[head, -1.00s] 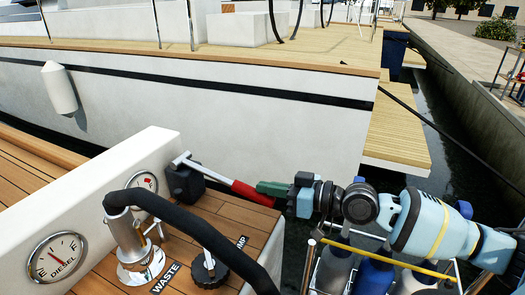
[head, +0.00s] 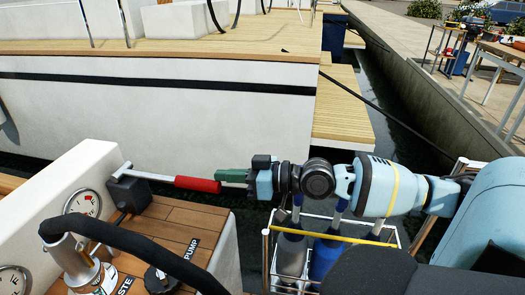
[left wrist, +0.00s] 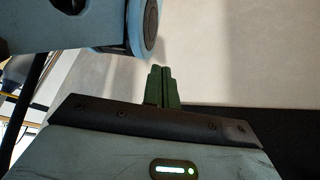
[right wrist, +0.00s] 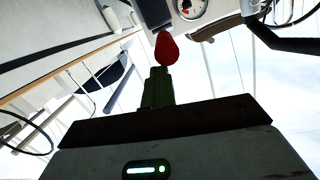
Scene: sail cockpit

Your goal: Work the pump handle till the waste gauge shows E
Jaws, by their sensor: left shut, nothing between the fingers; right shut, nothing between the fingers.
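The pump handle (head: 197,183) has a red grip on a metal rod and reaches right from a black pump block (head: 128,192), nearly level in the head view. My right gripper (head: 221,178) is shut and empty at the free end of the red grip. In the right wrist view the red grip (right wrist: 166,48) shows just beyond the closed green fingers; I cannot tell if they touch. The waste gauge (head: 83,204) is a round white dial with red marking; its reading is too small to tell. My left gripper (left wrist: 160,70) is shut and empty, seen only in its wrist view.
A black hose (head: 130,238) arches from a metal deck fitting (head: 76,262) near a black knob (head: 160,279). The diesel gauge (head: 12,280) is partly cut off. A white hull (head: 200,135) lies beyond the water.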

